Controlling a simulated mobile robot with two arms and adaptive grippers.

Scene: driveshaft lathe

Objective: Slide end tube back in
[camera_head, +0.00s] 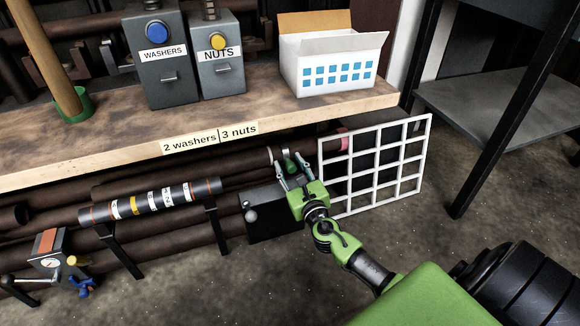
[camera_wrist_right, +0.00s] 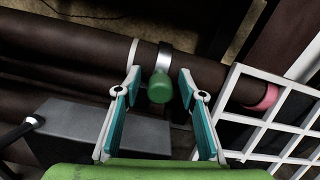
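A dark brown tube (camera_wrist_right: 90,40) runs across the right wrist view under the bench. A white ring and a metal band with a green knob (camera_wrist_right: 160,88) sit on it. A pink ring (camera_wrist_right: 264,97) marks it further right, behind a white grid. I cannot tell for sure which section is the end tube. My right gripper (camera_head: 290,163) is open, one finger on each side of the green knob, with gaps visible on both sides. In the right wrist view, the gripper (camera_wrist_right: 160,76) points toward the tube. My left gripper is not in view.
The white grid (camera_head: 352,187) stands close right of my gripper. A dark grey box (camera_head: 268,229) is close left. A labelled shaft (camera_head: 150,202) rests on black stands. The wooden bench (camera_head: 60,158) overhangs, holding washer and nut dispensers and a white box (camera_head: 333,71). Floor in front is clear.

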